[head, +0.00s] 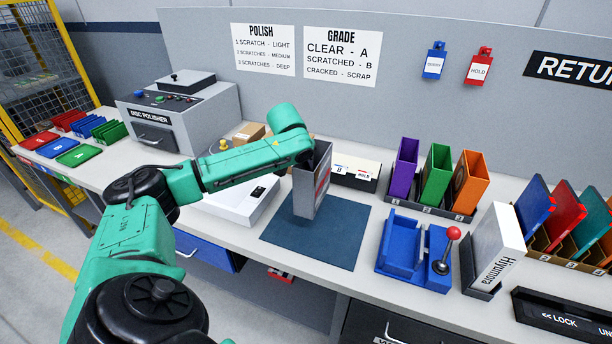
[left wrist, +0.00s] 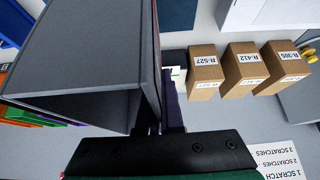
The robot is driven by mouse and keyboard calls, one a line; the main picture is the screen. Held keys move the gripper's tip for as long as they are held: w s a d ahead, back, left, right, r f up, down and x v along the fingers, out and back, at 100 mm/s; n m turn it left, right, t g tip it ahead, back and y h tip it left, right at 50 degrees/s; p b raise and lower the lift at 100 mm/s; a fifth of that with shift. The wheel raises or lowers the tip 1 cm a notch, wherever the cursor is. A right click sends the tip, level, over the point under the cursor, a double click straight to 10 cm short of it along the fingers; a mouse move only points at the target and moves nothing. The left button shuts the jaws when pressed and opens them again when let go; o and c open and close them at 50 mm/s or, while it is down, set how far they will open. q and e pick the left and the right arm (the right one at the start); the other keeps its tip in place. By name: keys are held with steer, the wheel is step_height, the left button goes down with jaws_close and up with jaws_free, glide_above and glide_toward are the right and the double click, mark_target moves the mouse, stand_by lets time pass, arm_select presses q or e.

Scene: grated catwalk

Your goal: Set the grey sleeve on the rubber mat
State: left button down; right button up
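The grey sleeve (head: 310,185), an open-ended box with a printed side, stands upright over the dark blue rubber mat (head: 340,245), towards its back part. I cannot tell whether its lower edge touches the mat or hangs just above it. My left gripper (head: 306,158) is at the sleeve's upper part, its fingers mostly hidden. In the left wrist view the sleeve (left wrist: 85,60) fills the left side, and one wall runs between the fingers of the left gripper (left wrist: 165,115), which looks shut on it. My right gripper is in neither view.
A blue fixture with a red-knobbed lever (head: 415,250) stands right of the mat. Purple, green and orange sleeves (head: 436,175) stand in a rack behind it. A white scale-like box (head: 240,200) is left of the mat. Cardboard boxes (left wrist: 205,72) stand behind. The mat's front is clear.

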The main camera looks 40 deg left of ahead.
arm_select(q)
steer(key=f, duration=0.4)
steer(key=shift+d+f+p, duration=0.2)
steer(key=shift+p, duration=0.1)
steer(key=shift+w+f, duration=0.1)
steer(key=shift+f, duration=0.2)
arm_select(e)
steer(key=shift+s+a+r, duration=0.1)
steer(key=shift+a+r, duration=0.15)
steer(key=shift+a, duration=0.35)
arm_select(q)
steer(key=shift+f, duration=0.1)
steer(key=c, duration=1.1)
jaws_free()
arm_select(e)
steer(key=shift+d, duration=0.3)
